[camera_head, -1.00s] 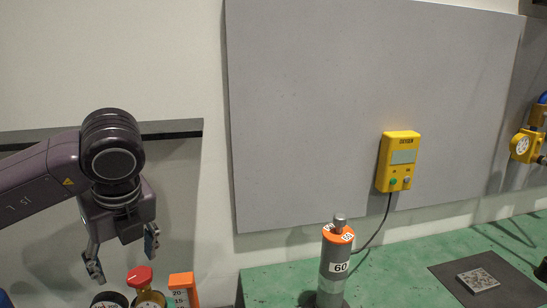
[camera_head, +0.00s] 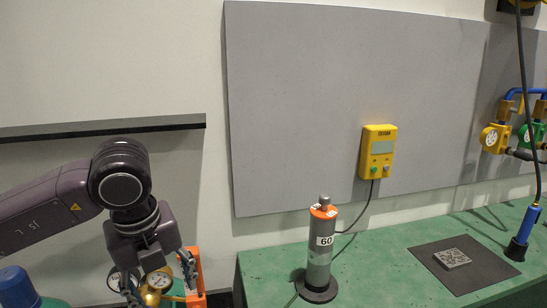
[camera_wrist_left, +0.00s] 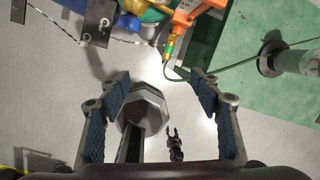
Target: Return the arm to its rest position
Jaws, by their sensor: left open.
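My left arm comes in from the left in the head view. Its dark gripper (camera_head: 153,279) points down, with its fingers spread apart. The gauge and orange tool appear behind or beside the fingers in that view. The left wrist view shows the same gripper (camera_wrist_left: 160,92) open, with nothing held between its blue-padded fingers and pale floor below. My right gripper cannot be made out in either view.
An orange tool (camera_head: 195,272) and a brass gauge (camera_head: 156,283) are close to the gripper. A blue-topped cylinder (camera_head: 14,282) stands at lower left. The green bench (camera_head: 400,235) carries a grey-orange cylinder marked 60 (camera_head: 319,258) and a dark mat (camera_head: 483,271).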

